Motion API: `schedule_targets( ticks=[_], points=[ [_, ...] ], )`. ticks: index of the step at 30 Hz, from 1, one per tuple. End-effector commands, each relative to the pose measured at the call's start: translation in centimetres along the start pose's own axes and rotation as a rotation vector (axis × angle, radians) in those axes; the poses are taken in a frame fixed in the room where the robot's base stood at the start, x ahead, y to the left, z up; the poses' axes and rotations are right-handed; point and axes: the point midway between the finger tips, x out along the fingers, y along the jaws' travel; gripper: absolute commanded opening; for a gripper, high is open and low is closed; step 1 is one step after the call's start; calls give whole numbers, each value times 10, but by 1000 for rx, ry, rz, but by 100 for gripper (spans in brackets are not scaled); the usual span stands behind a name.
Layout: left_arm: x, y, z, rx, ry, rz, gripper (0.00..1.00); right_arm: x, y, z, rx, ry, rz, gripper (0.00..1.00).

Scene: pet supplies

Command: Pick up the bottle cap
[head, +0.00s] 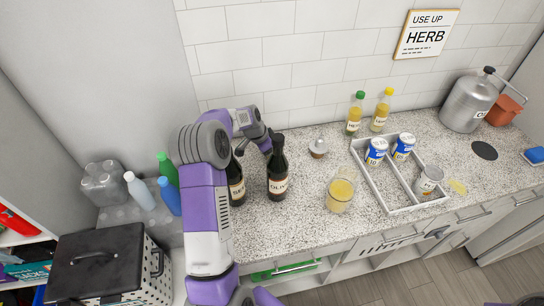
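A dark bottle with a pale label reading "OLIV" (278,180) stands upright on the speckled counter, with a dark cap (279,141) at its top. My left gripper (270,147) is at the height of this bottle's neck, at its upper left. Its fingers are small and dark against the bottle, so I cannot tell whether they touch the cap or are open. A second dark bottle (237,188) stands to the left, partly hidden behind my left arm. My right gripper is not in view.
A glass of yellow drink (340,192), a small jar (318,148) and a white divided tray (398,210) with cans stand to the right. Two yellow bottles (355,114) (381,110) are by the tiled wall. A flat black disc (484,150) lies near the metal canister (467,105).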

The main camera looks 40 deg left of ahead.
Motion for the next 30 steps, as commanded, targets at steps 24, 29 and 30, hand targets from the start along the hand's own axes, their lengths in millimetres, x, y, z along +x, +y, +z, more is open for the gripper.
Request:
schedule_targets(
  ticks=[24, 29, 30],
  points=[
    [5, 0, 0, -1, 1, -2, 2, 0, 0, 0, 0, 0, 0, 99],
    [-5, -1, -5, 0, 3, -4, 2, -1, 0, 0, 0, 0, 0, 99],
    [-11, -1, -7, 0, 4, -4, 2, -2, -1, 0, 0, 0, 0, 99]
  ],
)
